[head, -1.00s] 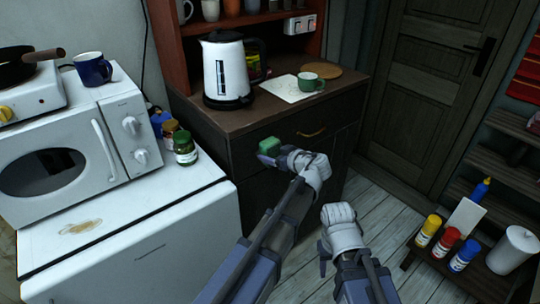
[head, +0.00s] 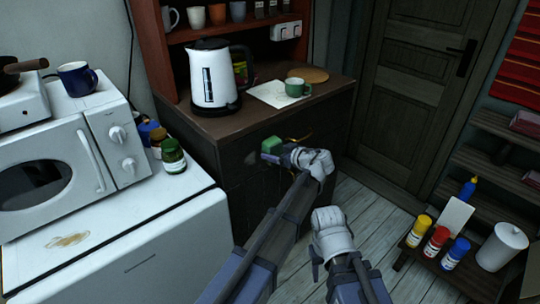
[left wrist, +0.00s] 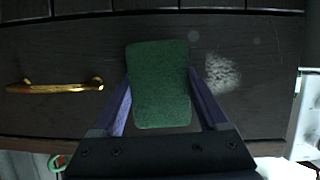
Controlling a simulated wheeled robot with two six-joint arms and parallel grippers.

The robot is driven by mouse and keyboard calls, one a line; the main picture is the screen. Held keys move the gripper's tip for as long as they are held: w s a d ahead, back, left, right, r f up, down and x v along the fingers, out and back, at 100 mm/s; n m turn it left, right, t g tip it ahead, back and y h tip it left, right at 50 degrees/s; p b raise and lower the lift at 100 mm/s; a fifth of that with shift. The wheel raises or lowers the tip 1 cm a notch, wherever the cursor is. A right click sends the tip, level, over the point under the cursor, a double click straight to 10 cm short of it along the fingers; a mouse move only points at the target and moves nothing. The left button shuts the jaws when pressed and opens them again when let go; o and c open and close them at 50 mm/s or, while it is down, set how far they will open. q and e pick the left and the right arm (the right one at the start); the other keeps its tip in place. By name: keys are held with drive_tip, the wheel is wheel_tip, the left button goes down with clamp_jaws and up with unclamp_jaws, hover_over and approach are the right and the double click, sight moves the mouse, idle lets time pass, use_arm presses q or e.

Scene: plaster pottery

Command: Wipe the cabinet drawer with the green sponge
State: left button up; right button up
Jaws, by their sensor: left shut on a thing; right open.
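The dark wooden cabinet drawer (head: 235,163) has a gold handle (left wrist: 55,87), partly hidden in the head view. A pale powdery smudge (left wrist: 222,74) marks the drawer front, and it also shows in the head view (head: 251,158) left of the sponge. The green sponge (left wrist: 160,85) is between the fingers of my left gripper (head: 272,155), which is shut on it. The sponge is at the drawer front, between smudge and handle; whether it presses on the wood I cannot tell. My right gripper (head: 318,258) is open and empty, low in front of the cabinet.
A white counter unit (head: 130,240) with a microwave (head: 70,150) and jars (head: 173,157) is at left. Paint bottles (head: 436,243) stand on a low shelf at right.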

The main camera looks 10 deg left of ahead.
sight(253, 159)
use_arm(q)
drive_tip(key=shift+w+d, duration=0.25)
drive_tip(key=shift+w, duration=0.05)
drive_tip(key=shift+a, duration=0.15)
drive_tip(key=shift+s+a, duration=0.55)
drive_tip(key=shift+s, duration=0.25)
drive_tip(key=shift+s+a, duration=0.55)
drive_tip(key=shift+s, duration=0.2)
drive_tip(key=shift+s+a, duration=1.25)
drive_tip(key=shift+s, duration=0.15)
drive_tip(key=shift+s, duration=0.1)
